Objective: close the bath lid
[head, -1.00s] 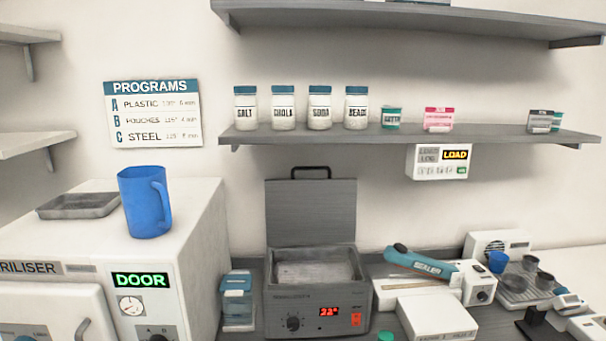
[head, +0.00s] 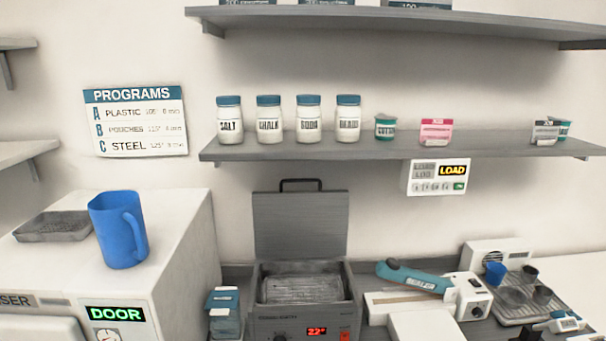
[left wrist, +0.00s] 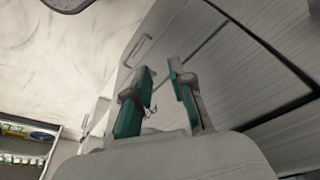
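The bath (head: 301,317) is a grey box on the counter in the head view, with a red "22°" display on its front. Its lid (head: 300,226) is a flat grey panel standing upright at the back edge, with a dark handle (head: 300,184) on top. The lid is open and the basin shows inside. Neither gripper shows in the head view. In the left wrist view my left gripper (left wrist: 165,88) has its two teal-padded fingers apart, with nothing between them. My right gripper is out of view.
A blue jug (head: 118,232) and a grey tray (head: 52,227) stand on the steriliser (head: 175,265) at left. A teal scaler (head: 415,277) and white boxes lie right of the bath. A shelf (head: 400,148) with jars runs above the lid.

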